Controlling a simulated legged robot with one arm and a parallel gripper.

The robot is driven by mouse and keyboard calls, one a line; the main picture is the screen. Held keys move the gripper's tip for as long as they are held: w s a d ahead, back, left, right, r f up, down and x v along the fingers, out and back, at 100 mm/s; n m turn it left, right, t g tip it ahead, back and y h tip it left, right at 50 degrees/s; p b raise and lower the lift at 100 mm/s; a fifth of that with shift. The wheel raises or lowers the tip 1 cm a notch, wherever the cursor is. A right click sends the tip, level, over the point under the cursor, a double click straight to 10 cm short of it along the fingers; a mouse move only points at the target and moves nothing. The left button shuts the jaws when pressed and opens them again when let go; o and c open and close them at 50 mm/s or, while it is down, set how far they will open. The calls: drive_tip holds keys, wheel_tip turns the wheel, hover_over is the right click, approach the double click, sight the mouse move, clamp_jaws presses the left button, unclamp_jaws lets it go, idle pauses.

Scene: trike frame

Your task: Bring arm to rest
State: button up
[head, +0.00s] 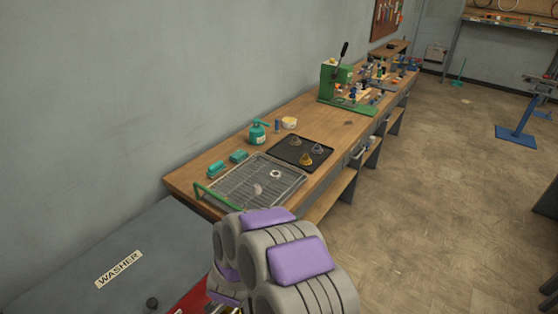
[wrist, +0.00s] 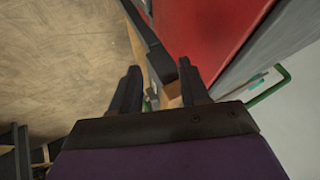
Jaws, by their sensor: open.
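My arm (head: 285,262), grey with purple pads, is folded close to my body at the bottom of the head view. My gripper (wrist: 160,88) shows in the wrist view with its two dark fingers apart. I see nothing held between the fingers. In the head view the gripper is largely hidden behind or below the arm links, so I cannot make out its fingers there.
A wooden workbench (head: 330,120) runs along the wall. On it are a wire rack (head: 250,183), a black tray (head: 290,148) with several small parts, and a green press (head: 335,85). A grey washer lid (head: 90,255) is at left. Open floor (head: 430,200) lies right.

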drive_tip(key=s+d+r+n+g+y, duration=0.25)
drive_tip(key=s+r, duration=0.25)
drive_tip(key=r, duration=0.5)
drive_tip(key=s+d+r+n+g+y, duration=0.15)
drive_tip(key=s+d+r, duration=0.25)
drive_tip(key=r, duration=0.6)
drive_tip(key=s+d+r+n+g+h, duration=0.1)
drive_tip(key=s+d+r, duration=0.3)
drive_tip(key=s+d, duration=0.7)
drive_tip(key=s+d+r+n+g+h, duration=0.1)
drive_tip(key=s+d+r+g+h, duration=0.3)
drive_tip(key=s+d, duration=0.7)
drive_tip(key=s+r, duration=0.1)
drive_tip(key=s, duration=0.1)
drive_tip(key=shift+s+r, duration=0.25)
drive_tip(key=shift+s, duration=0.15)
